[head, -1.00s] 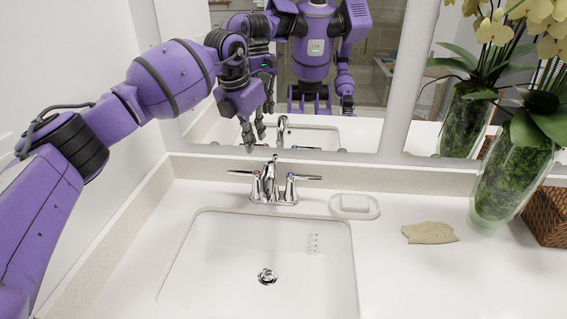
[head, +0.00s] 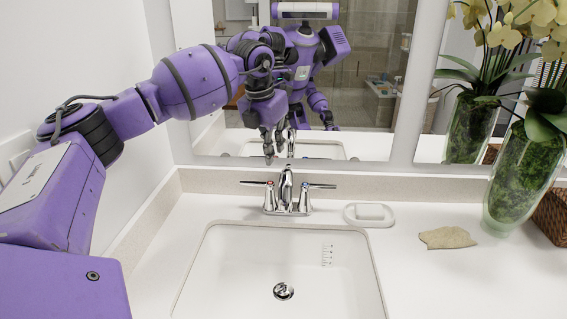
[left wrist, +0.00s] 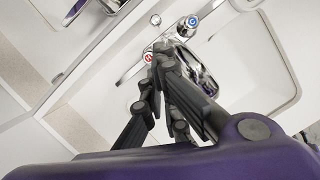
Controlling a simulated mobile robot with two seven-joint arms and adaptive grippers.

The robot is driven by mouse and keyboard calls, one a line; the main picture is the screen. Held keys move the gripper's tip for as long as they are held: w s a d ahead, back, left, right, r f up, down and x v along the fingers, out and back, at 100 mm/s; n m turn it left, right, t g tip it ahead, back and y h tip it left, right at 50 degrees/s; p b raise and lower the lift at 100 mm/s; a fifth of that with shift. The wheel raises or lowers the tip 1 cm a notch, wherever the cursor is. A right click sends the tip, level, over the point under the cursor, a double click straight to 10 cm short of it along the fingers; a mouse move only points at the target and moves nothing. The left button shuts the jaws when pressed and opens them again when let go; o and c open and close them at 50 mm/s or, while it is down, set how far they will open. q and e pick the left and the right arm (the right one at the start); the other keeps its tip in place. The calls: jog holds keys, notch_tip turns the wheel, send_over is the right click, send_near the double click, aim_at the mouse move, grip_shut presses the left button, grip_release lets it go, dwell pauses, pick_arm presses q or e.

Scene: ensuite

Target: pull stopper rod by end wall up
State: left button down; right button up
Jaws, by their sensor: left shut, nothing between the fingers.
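The chrome faucet (head: 287,193) stands at the back of the sink, with a lever handle on each side. The stopper rod's small round knob (left wrist: 155,19) shows in the left wrist view, on the wall side of the spout. In the head view I cannot clearly tell it from the spout top. My left gripper (head: 268,160) points down above and slightly left of the faucet. In the left wrist view its dark fingertips (left wrist: 160,50) are together and empty, near the red-dotted handle (left wrist: 148,57) and apart from the knob. My right gripper is out of view.
The mirror (head: 350,80) rises close behind the faucet. A soap dish (head: 370,214), a flat beige piece (head: 447,238) and a glass vase (head: 515,180) are on the right counter. The sink basin (head: 240,270) is empty, with a chrome drain stopper (head: 284,291).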

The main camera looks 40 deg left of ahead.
pick_arm(q)
jog(key=x, duration=0.9)
